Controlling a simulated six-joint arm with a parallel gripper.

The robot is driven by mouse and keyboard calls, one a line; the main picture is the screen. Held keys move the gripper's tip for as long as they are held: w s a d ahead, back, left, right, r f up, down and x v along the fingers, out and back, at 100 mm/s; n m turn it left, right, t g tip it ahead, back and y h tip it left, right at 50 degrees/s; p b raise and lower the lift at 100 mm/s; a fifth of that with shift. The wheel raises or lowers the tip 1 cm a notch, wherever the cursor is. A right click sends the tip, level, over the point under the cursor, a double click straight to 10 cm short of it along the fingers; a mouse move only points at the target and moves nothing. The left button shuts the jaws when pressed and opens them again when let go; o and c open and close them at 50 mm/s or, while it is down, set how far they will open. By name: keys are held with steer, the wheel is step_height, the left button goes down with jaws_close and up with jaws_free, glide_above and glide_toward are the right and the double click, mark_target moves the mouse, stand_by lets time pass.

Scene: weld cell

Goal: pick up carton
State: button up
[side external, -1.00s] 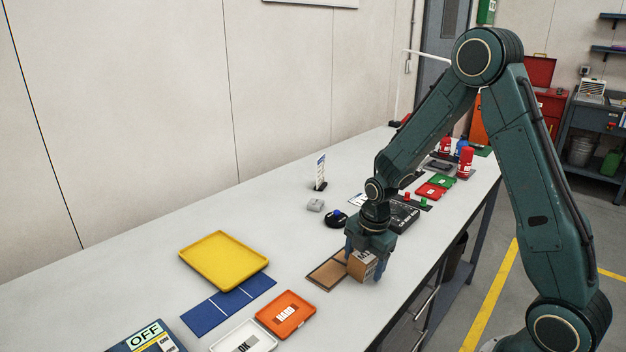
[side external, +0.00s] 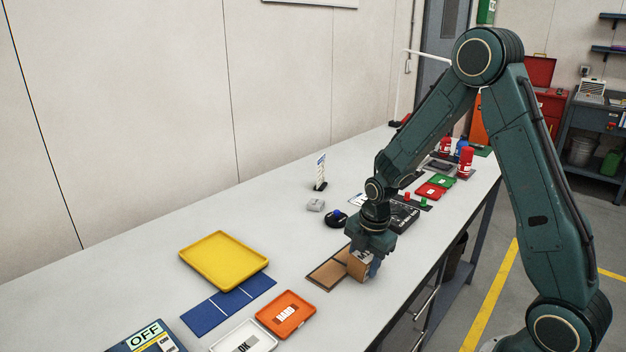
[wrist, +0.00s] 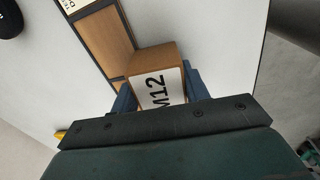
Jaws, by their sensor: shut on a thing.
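The carton (side external: 357,266) is a small brown box with a white label on top. In the wrist view the carton (wrist: 153,61) shows the label "M12" between two blue fingers. My gripper (side external: 367,266) points down over the carton and is shut on it. The carton stands at the right end of a brown, dark-edged mat (side external: 328,274), close to the table's front edge. I cannot tell whether its underside touches the surface. Part of the carton is hidden by the fingers.
An orange tray (side external: 300,306) and a white tray (side external: 262,341) lie left of the mat, with a blue mat (side external: 205,318) and a yellow tray (side external: 197,257) beyond. A black device (side external: 404,217) stands behind my gripper. The white table (side external: 130,290) is clear at the back left.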

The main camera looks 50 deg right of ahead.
mark_target(365, 254)
steer(key=shift+r, duration=0.25)
step_height(365, 254, up, 20)
steer(key=shift+f, duration=0.2)
stand_by(0.4)
steer(key=shift+w, duration=0.1)
stand_by(0.4)
